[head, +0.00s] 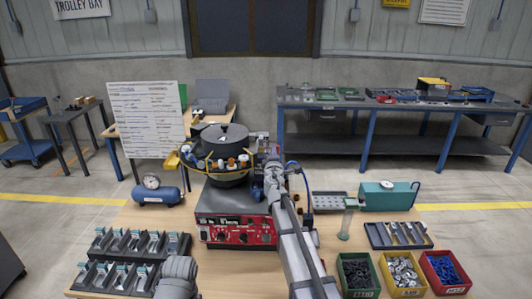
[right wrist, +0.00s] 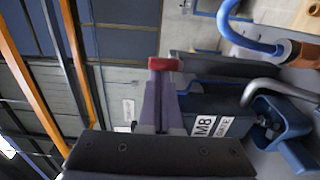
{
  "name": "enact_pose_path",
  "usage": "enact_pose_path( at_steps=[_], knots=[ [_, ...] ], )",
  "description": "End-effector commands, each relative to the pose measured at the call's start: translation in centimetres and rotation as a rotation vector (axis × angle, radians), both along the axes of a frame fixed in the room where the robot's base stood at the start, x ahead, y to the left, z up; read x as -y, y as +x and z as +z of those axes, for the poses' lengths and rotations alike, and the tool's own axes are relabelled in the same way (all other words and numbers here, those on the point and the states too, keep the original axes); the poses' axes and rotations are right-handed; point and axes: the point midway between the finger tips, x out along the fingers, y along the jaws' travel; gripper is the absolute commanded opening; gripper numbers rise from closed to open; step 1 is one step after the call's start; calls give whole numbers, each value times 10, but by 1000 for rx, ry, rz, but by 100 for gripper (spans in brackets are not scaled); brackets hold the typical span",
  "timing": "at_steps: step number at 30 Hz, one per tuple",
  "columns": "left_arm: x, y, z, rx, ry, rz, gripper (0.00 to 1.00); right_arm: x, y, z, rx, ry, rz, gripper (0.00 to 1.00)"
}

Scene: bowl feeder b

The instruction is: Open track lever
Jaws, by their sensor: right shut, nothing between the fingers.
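The black bowl feeder (head: 226,150) stands on a red control box (head: 236,231) at the middle of the bench. My right gripper (head: 270,166) is at the right side of the bowl, partly hidden by its own wrist in the head view. In the right wrist view the fingers (right wrist: 161,100) are shut and empty. A small red piece (right wrist: 165,64) shows at their tips; whether it is the lever's end, and whether they touch it, I cannot tell. Beside them is a dark track part with a white M8 label (right wrist: 212,127).
Green, yellow and red bins (head: 402,274) stand at the front right. A black rack (head: 130,262) is at the front left. A blue air tank (head: 158,196) and a teal box (head: 390,196) stand farther back. A blue hose (right wrist: 228,28) and a bent metal rod (right wrist: 270,88) are close to the gripper.

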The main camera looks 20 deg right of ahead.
Motion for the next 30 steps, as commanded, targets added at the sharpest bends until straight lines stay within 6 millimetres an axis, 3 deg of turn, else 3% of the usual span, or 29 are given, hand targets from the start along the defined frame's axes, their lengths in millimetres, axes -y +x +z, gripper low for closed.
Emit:
enact_pose_path(
  at_steps=[3, 15, 30],
  knots=[
    [0, 0, 0, 0, 0, 0, 0, 11, -4, 0, 0, 0, -5, 0],
    [0, 0, 0, 0, 0, 0, 0, 23, -6, 0, 0, 0, -5, 0],
    [0, 0, 0, 0, 0, 0, 0, 33, -6, 0, 0, 0, 204, 0]
  ],
)
